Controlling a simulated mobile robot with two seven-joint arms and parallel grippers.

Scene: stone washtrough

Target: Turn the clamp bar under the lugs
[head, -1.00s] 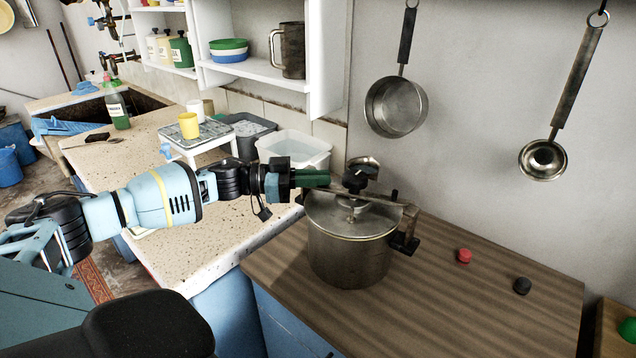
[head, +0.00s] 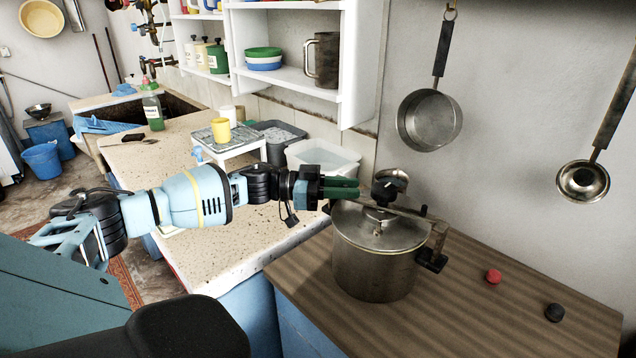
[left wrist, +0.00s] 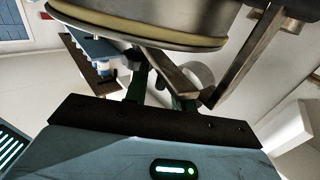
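A steel pot (head: 376,265) with a flat lid stands on the wooden counter. A clamp bar (head: 405,213) crosses its lid under a dark central knob (head: 388,189). A bracket-like lug (head: 437,238) stands at the pot's right side; the left one is hidden in the head view. My left gripper (head: 345,188) points right at the lid's left edge, its green fingers short of the knob. In the left wrist view the fingers (left wrist: 160,92) are apart, near one end of the bar (left wrist: 178,74); I cannot tell whether they touch it. My right gripper is out of view.
A red cap (head: 494,276) and a black cap (head: 554,313) lie on the wooden counter (head: 470,310) right of the pot. A pan (head: 430,120) and ladle (head: 583,181) hang behind. A clear tub (head: 322,156) stands behind my left gripper.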

